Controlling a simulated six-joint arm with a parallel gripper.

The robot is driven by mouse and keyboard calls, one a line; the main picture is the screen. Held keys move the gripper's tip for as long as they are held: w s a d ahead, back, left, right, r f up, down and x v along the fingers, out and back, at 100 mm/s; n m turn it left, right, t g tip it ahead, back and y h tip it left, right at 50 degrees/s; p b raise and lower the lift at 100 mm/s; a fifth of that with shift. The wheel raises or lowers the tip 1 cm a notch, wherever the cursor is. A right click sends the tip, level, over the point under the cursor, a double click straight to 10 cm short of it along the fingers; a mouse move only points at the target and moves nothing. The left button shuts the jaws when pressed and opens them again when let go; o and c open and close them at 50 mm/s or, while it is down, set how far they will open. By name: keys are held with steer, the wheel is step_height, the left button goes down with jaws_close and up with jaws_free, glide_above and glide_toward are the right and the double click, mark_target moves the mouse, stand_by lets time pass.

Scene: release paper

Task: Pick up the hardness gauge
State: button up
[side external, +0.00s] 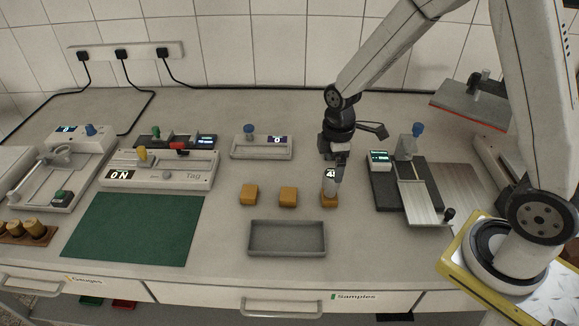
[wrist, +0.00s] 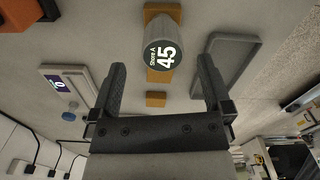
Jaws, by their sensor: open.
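The hardness gauge (side external: 330,184) is a small light-grey body with a dark round display. It stands on or directly over the rightmost of three orange blocks (side external: 330,202). In the wrist view the gauge (wrist: 161,44) shows "Shore A 45" on its display. My gripper (side external: 338,160) is just above the gauge in the side view, pointing down. In the wrist view my gripper (wrist: 162,68) is open, its two dark fingers apart with the gauge ahead between their tips. I see no finger gripping it. The gripper partly hides the gauge's top in the side view.
Two more orange blocks (side external: 268,195) lie to the left. A grey tray (side external: 287,252) is in front. A device with a metal plate (side external: 425,203) stands close on the right; a blue-knobbed device (side external: 262,152) is behind left. A green mat (side external: 135,230) lies further left.

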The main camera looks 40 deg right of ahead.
mark_target(332, 173)
steer(key=shift+f, duration=0.1)
steer(key=shift+a+f, duration=0.15)
steer(key=shift+f, duration=2.3)
jaws_close()
